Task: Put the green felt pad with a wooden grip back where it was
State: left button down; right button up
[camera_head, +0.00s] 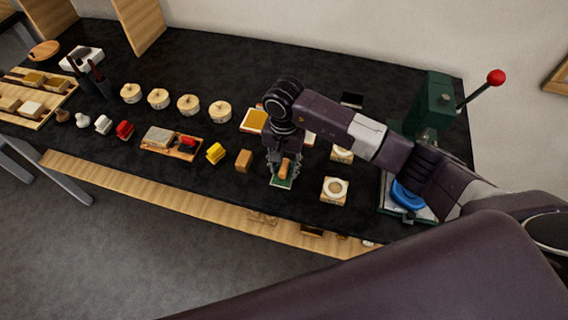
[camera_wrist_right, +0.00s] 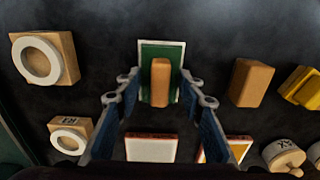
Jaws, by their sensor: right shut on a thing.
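The green felt pad (camera_head: 280,184) with its wooden grip (camera_head: 284,168) is near the front edge of the black table, below my right gripper (camera_head: 284,170). In the right wrist view the green felt (camera_wrist_right: 147,55) has a pale rim, and the upright wooden grip (camera_wrist_right: 160,82) stands between the fingers of my right gripper (camera_wrist_right: 160,88). My right gripper is shut on the pad by its grip. I cannot tell whether the pad touches the table. My left gripper is not in view.
A wooden block (camera_head: 243,160) and a yellow item (camera_head: 215,153) lie left of the pad. A block with a white ring (camera_head: 335,190) stands right. A green press (camera_head: 434,105) with a red-knobbed lever stands far right. Round lidded pots (camera_head: 188,104) line the left.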

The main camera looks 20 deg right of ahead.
aim_at(284, 165)
jog(key=shift+f, duration=0.1)
jog(key=o, duration=1)
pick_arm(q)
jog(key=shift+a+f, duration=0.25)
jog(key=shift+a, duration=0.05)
pick_arm(e)
jog(key=shift+w+r, duration=0.1)
jog(key=shift+r, duration=0.3)
pick_arm(q)
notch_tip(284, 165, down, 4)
jog(key=b, duration=0.4)
pick_arm(e)
notch_tip(284, 165, up, 12)
jog(key=shift+f, duration=0.25)
